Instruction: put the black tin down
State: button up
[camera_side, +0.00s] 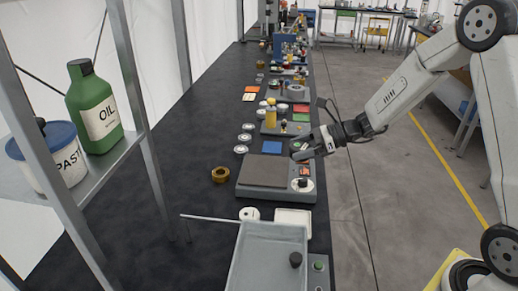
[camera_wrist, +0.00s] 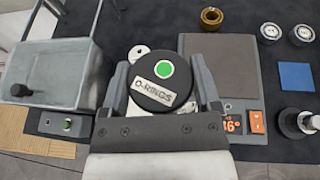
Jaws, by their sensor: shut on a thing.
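The black tin (camera_wrist: 150,92), round with a green dot and an O-RINGS label, sits between the two fingers of my gripper (camera_wrist: 162,86) in the wrist view. The fingers are shut on its sides and its lid faces the camera. In the side view my gripper (camera_side: 305,150) hangs over the right edge of the bench, near the plate unit; the tin is too small there to make out clearly. A white surface shows partly beneath the tin in the wrist view, mostly hidden by it. I cannot tell the gap under the tin.
A flat brown-grey plate unit (camera_wrist: 220,62) with an orange display lies right of the tin. A grey bin (camera_wrist: 72,50) is at left. A brass ring (camera_side: 220,175), white discs (camera_side: 241,149) and a blue square (camera_side: 272,147) lie around.

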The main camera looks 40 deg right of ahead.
jog(key=shift+s+f+g, duration=0.2)
jog(key=shift+s+g, duration=0.1)
jog(key=shift+s, duration=0.2)
jog(key=s+a+f+n+g+y, duration=0.1)
jog(key=s+a+f+n+g, duration=0.1)
jog(key=s, duration=0.7)
jog(key=s+a+f+n+g+y, duration=0.1)
jog(key=s+a+f+n+g, duration=0.1)
jog(key=s, duration=0.6)
jog(key=shift+n, duration=0.3)
jog(key=w+f, duration=0.2)
jog(key=w, duration=0.2)
jog(key=w+a+f, duration=0.1)
jog(key=w+f, duration=0.2)
jog(key=w, duration=0.1)
jog(key=w+f, duration=0.3)
jog(key=shift+w+a+f, duration=0.15)
jog(key=shift+w+a, duration=0.1)
jog(key=shift+w, duration=0.15)
jog(key=shift+w+f, duration=0.3)
jog(key=shift+f, duration=0.05)
